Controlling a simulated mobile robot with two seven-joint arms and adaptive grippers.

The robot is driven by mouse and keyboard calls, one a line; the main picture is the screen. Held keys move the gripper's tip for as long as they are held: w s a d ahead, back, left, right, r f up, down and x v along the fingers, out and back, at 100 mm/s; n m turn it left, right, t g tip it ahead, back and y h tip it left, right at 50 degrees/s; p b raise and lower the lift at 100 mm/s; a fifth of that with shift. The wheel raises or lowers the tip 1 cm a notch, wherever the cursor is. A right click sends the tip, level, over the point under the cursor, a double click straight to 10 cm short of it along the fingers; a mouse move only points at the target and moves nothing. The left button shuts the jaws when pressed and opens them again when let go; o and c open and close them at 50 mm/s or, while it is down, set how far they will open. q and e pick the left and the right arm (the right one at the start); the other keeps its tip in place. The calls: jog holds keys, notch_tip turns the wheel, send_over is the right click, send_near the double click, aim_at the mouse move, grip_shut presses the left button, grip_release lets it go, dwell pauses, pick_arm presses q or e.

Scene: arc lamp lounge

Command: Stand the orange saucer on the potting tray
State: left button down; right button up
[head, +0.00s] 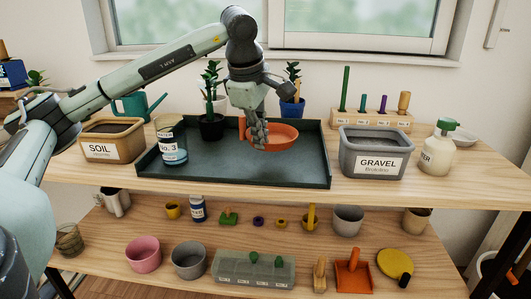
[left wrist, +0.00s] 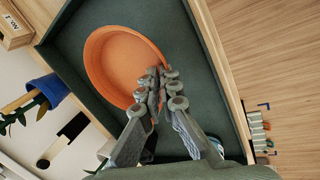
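The orange saucer (head: 281,136) is a shallow round dish at the middle of the dark green potting tray (head: 220,172), within its outline. I cannot tell whether its base touches the tray floor. My left gripper (head: 258,138) points down at the saucer's near-left edge. In the left wrist view, its fingertips (left wrist: 163,88) are close together on the rim of the saucer (left wrist: 124,62), one finger inside and one outside. The fingers hide part of the rim. A small orange patch shows left of the fingers in the head view. My right gripper is not in view.
A glass marked No. 3 (head: 171,143) and a black-potted plant (head: 212,125) stand at the tray's left. The soil box (head: 112,141) is left, the gravel box (head: 374,153) right. A blue pot (head: 292,109) stands behind. The tray's front and right floor is clear.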

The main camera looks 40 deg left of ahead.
aim_at(267, 169)
pick_arm(q)
jog(key=shift+w+d+f, duration=0.1)
jog(key=shift+w+f, duration=0.2)
jog(key=shift+w, duration=0.2)
jog(key=shift+w+f, duration=0.3)
jog(key=shift+w, duration=0.2)
jog(key=shift+w+f, duration=0.15)
jog(key=shift+f, duration=1.9)
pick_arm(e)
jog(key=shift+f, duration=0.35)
pick_arm(q)
jog(key=shift+f, duration=0.1)
jog(key=c, duration=2)
grip_release()
jog(key=shift+o, duration=1.4)
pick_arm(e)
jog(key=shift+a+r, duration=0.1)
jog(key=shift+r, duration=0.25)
